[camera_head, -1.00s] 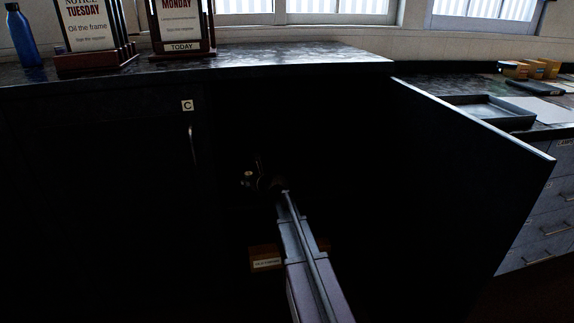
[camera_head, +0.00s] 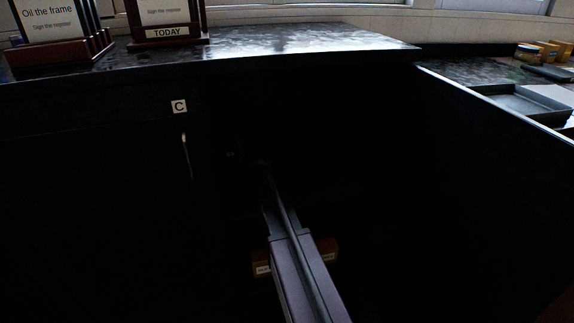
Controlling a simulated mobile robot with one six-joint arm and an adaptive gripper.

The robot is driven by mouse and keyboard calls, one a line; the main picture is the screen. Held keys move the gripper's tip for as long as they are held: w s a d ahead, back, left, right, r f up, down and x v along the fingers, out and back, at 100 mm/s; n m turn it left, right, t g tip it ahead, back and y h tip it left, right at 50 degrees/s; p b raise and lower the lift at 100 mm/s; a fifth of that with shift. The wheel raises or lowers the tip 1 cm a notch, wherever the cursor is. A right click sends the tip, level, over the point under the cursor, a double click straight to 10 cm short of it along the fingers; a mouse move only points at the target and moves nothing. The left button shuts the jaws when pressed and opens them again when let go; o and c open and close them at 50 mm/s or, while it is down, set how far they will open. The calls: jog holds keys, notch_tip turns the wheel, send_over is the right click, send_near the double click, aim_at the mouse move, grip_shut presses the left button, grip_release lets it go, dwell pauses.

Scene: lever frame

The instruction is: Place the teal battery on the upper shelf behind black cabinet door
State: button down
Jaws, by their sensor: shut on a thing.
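The black cabinet door (camera_head: 490,180) stands open on the right. The cabinet behind it is open and very dark inside. My arm reaches into it from below, and my gripper (camera_head: 240,156) shows only faintly at the upper left of the opening. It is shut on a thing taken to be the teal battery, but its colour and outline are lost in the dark. The upper shelf is too dark to make out, so I cannot tell whether the held thing touches it.
A brown box (camera_head: 329,250) with white labels sits low in the cabinet, partly behind my arm. A closed door with a handle (camera_head: 185,155) and a "C" label is on the left. The countertop (camera_head: 290,42) overhangs above. A grey tray (camera_head: 520,103) lies on the right counter.

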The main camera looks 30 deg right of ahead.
jog(key=shift+w+d, duration=0.15)
jog(key=shift+d, duration=0.05)
jog(key=shift+w+d, duration=0.1)
jog(key=shift+w, duration=0.05)
jog(key=shift+w+d, duration=0.15)
jog(key=shift+d, duration=0.05)
jog(key=w+d, duration=0.3)
jog(key=d, duration=0.1)
jog(key=w+d+f+b, duration=0.1)
jog(key=w+d, duration=0.2)
jog(key=d, duration=0.1)
jog(key=w+d, duration=0.3)
jog(key=d, duration=0.1)
jog(key=shift+w+f, duration=0.2)
jog(key=shift+f, duration=0.05)
jog(key=shift+b, duration=0.35)
jog(key=shift+f+b, duration=1.7)
jog(key=shift+f, duration=0.1)
jog(key=shift+f, duration=0.15)
